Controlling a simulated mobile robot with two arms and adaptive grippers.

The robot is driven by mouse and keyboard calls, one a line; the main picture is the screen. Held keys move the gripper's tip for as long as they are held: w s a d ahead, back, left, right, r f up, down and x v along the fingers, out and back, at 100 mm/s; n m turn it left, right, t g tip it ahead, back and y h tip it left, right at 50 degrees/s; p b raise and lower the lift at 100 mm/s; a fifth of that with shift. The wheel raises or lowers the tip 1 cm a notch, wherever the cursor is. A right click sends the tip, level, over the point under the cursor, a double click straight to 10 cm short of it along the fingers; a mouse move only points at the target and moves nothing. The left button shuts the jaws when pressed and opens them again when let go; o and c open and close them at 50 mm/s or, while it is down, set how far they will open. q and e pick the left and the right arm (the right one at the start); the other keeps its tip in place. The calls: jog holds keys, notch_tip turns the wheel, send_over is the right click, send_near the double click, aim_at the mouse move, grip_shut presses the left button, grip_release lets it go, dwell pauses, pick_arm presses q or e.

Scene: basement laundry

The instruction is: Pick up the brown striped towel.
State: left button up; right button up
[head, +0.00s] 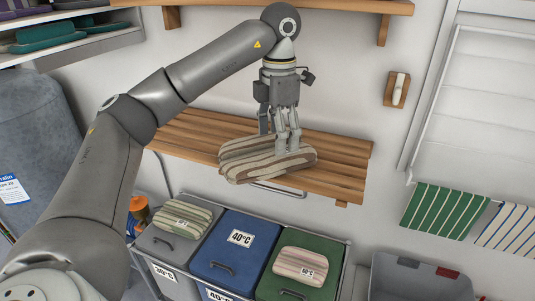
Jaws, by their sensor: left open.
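The brown striped towel (240,164) lies folded on the slatted wooden wall shelf (344,172). My left gripper (280,142) points down over the towel, its fingers open. The near fingers reach down in front of the towel's right part and cover some of it. I cannot tell whether they touch the cloth. My right gripper is not in view.
Below the shelf stand a grey bin (160,245), a blue bin (235,258) and a green bin (330,262). A green striped folded cloth (183,217) and a pale striped one (300,263) lie on lids. Striped cloths (445,212) hang at right.

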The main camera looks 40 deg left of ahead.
aim_at(267, 152)
pick_arm(q)
jog(key=shift+s+f+p, duration=0.1)
jog(key=shift+f+p, duration=0.3)
jog(key=shift+f, duration=2)
jog(key=c, duration=1.5)
